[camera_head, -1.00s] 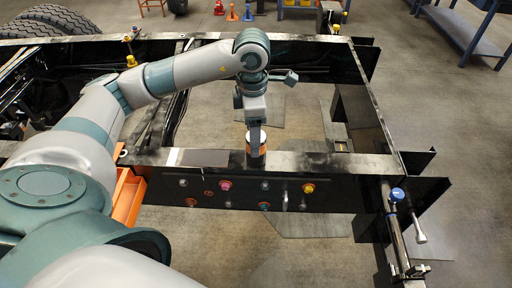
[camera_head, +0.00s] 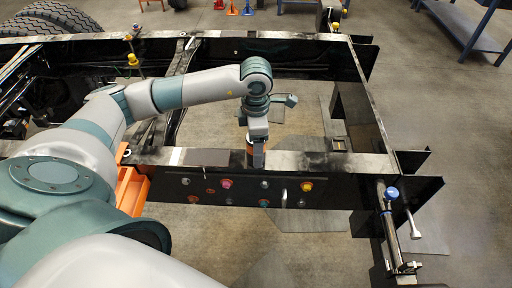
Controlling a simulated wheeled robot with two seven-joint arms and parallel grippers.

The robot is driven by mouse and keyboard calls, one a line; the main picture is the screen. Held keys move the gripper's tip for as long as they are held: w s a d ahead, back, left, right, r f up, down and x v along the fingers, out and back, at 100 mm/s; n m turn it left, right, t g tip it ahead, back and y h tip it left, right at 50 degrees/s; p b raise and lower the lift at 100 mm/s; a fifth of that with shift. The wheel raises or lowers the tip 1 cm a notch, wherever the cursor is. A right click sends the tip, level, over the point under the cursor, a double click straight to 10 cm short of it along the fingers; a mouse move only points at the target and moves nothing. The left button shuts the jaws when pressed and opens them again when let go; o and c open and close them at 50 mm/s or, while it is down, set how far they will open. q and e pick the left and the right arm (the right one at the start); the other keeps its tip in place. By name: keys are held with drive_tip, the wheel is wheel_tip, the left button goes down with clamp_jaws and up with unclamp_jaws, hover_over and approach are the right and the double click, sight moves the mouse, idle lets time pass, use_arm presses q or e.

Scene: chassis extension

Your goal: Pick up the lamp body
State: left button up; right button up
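The lamp body appears to be the small orange piece (camera_head: 249,149) at the top of the near black chassis beam, mostly hidden behind my gripper. My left gripper (camera_head: 258,160) points straight down there, with a dark finger in front of the orange piece. Whether the fingers touch it or close on it cannot be told. My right gripper is not in view.
The black chassis beam (camera_head: 330,163) runs across the middle, with several coloured knobs on its near face. An orange bin (camera_head: 131,191) hangs at its left. A blue-topped post (camera_head: 391,194) stands at the right. The floor inside the frame is open.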

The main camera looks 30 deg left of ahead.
use_arm(q)
drive_tip(key=c, duration=1.3)
drive_tip(key=shift+c, duration=0.2)
drive_tip(key=shift+r, duration=0.1)
drive_tip(key=shift+r+b, duration=0.45)
drive_tip(key=shift+b, duration=0.05)
drive_tip(key=r+b, duration=0.2)
drive_tip(key=r, duration=0.1)
drive_tip(key=shift+w+d, duration=0.1)
drive_tip(key=shift+d, duration=0.2)
drive_tip(key=d+r+b, duration=0.3)
drive_tip(key=d+r, duration=0.4)
drive_tip(key=d, duration=0.4)
drive_tip(key=shift+w+b, duration=0.3)
drive_tip(key=shift+b, duration=0.05)
